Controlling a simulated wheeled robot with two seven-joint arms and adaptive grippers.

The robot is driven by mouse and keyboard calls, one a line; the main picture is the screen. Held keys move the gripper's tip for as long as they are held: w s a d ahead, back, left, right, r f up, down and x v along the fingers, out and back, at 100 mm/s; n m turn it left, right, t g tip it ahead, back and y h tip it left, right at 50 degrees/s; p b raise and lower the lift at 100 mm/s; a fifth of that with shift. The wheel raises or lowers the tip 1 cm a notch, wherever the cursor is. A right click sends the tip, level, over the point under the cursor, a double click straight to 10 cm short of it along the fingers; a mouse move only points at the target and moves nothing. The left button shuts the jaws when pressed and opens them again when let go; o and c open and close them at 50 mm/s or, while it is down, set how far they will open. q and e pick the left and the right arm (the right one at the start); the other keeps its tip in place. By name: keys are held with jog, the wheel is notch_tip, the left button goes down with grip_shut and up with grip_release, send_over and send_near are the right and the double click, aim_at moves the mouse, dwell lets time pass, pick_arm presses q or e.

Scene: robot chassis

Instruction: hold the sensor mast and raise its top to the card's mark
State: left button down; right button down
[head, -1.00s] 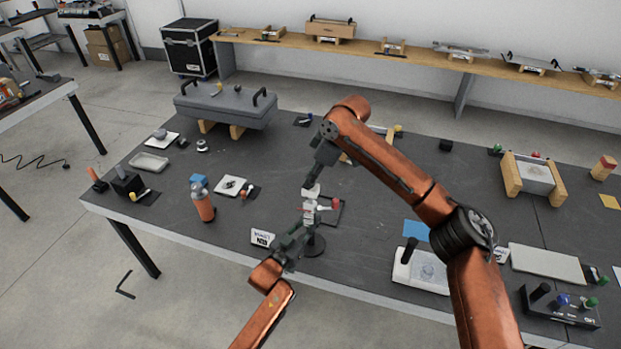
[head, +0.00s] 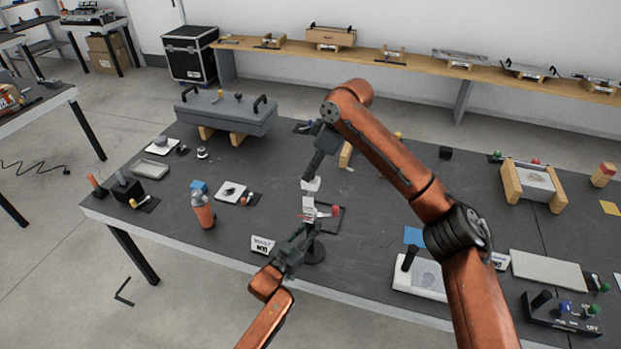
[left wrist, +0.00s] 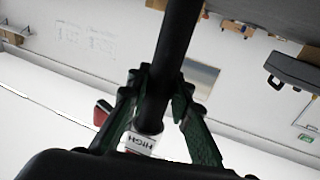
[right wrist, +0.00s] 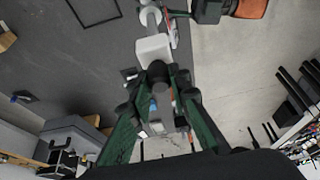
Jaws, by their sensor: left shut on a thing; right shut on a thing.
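The sensor mast stands on a round dark base (head: 315,253) near the table's front edge. My left gripper (head: 306,233) is shut on its dark lower pole (left wrist: 165,70), which runs between the green fingers in the left wrist view. The mast's white head (head: 311,185) is at the top, also seen in the right wrist view (right wrist: 153,48). My right gripper (head: 313,177) comes from above and is shut on the top part, partly hidden by the fingers. A white printed card (head: 262,245) stands left of the base; a label reading HIGH (left wrist: 140,143) shows in the left wrist view.
An orange bottle (head: 203,212) and a white tile (head: 231,191) stand to the left. A dark tray (head: 329,218) lies close behind the mast. A white block with a black handle (head: 420,278) is to the right, beside my right arm.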

pick_arm(q)
jog(key=shift+f, duration=0.15)
pick_arm(e)
jog(key=shift+w+d+r, duration=0.1)
jog(key=c, duration=1.8)
grip_release()
jog(key=v, duration=1.2)
pick_arm(q)
jog(key=c, duration=1.7)
grip_release()
jog(key=shift+o, duration=0.4)
jog(key=o, duration=0.5)
jog(key=shift+o, duration=0.2)
